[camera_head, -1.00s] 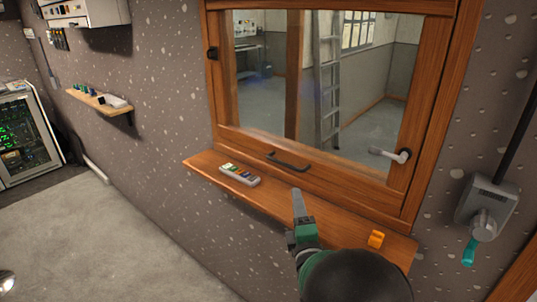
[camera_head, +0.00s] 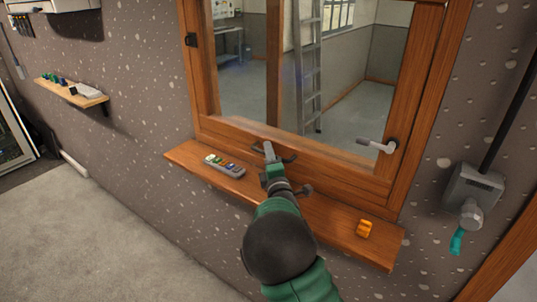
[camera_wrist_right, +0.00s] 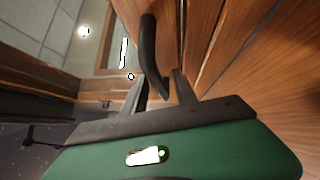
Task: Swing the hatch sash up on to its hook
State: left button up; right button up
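The hatch sash is a wooden-framed window (camera_head: 345,165) in the wall, seen down and closed in its frame. A dark bar handle (camera_head: 289,155) is on its bottom rail, and a grey lever (camera_head: 377,146) is at its lower right. My right gripper (camera_head: 270,160) is at the left part of the bar handle. In the right wrist view, the fingers (camera_wrist_right: 161,88) stand apart, with the lower end of the dark bar handle (camera_wrist_right: 150,55) between or just in front of them; contact cannot be told. The hook is not seen. My left gripper is out of view.
A wooden sill (camera_head: 320,215) juts out below the sash, holding a grey fader box (camera_head: 225,165) and an orange block (camera_head: 364,229). A grey wall box (camera_head: 473,190) with a teal-ended part is at the right. A small shelf (camera_head: 72,93) is at the left.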

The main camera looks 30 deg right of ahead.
jog(key=shift+s+d, duration=0.1)
jog(key=shift+c, duration=0.4)
jog(key=shift+f, duration=0.1)
grip_shut()
jog(key=shift+f, duration=0.25)
dwell(0.5)
